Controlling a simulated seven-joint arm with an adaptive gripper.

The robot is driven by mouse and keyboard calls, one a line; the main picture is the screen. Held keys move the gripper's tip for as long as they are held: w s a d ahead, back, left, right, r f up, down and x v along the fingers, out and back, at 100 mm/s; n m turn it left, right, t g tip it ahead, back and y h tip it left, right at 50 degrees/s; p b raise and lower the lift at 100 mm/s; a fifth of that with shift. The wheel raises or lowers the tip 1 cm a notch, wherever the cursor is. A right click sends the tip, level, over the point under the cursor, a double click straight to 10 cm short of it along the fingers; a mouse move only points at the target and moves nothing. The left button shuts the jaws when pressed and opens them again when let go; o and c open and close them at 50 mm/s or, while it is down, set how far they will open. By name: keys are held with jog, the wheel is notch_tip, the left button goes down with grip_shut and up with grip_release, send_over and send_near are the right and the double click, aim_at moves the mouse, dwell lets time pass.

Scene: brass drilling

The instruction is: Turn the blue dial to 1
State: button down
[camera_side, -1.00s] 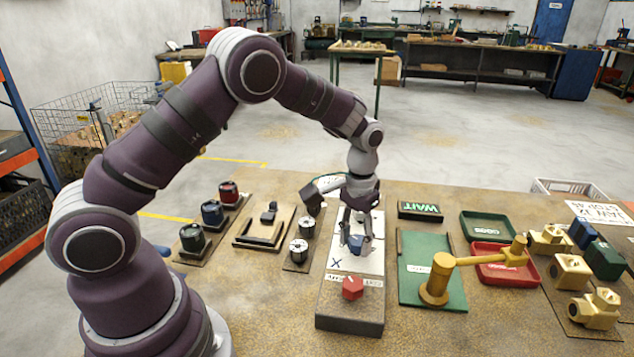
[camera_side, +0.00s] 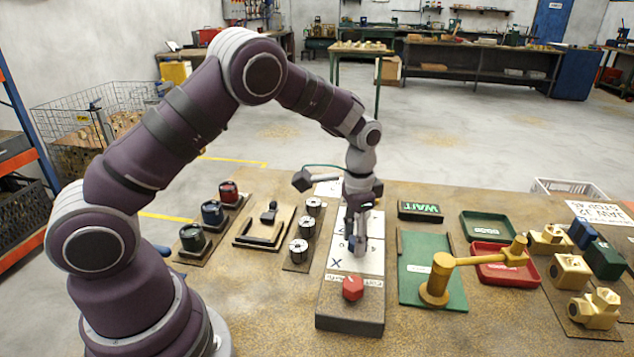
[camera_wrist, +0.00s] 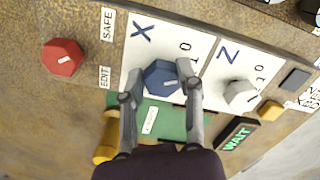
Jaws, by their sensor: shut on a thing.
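The blue dial (camera_wrist: 160,79) sits on the white plate marked X (camera_wrist: 141,31) in the wrist view. My gripper (camera_wrist: 161,86) points down at it, with one finger on each side, closed on the dial. A white line on the dial points to the lower right in the wrist view. In the side view, my gripper (camera_side: 357,245) is low over the panel and largely hides the blue dial (camera_side: 353,242).
A red dial (camera_side: 353,288) with SAFE and EDIT labels is on the near end of the panel. A grey dial (camera_wrist: 241,93) is on the plate marked Z.

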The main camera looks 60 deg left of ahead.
jog(key=c, duration=0.7)
grip_release()
jog(key=shift+r, duration=0.15)
jog(key=shift+r, duration=5.9)
jog(key=shift+r, duration=0.1)
jog(key=s+r+n+t, duration=0.1)
jog(key=s+t, duration=0.1)
jog(key=s, duration=0.3)
jog(key=s+d+r+n+t, duration=0.1)
jog(key=s, duration=0.4)
jog(key=s+r+n+t, duration=0.1)
jog(key=s+t, duration=0.1)
jog(key=s, duration=0.3)
jog(key=shift+d+t, duration=0.15)
jog(key=shift+t, duration=0.15)
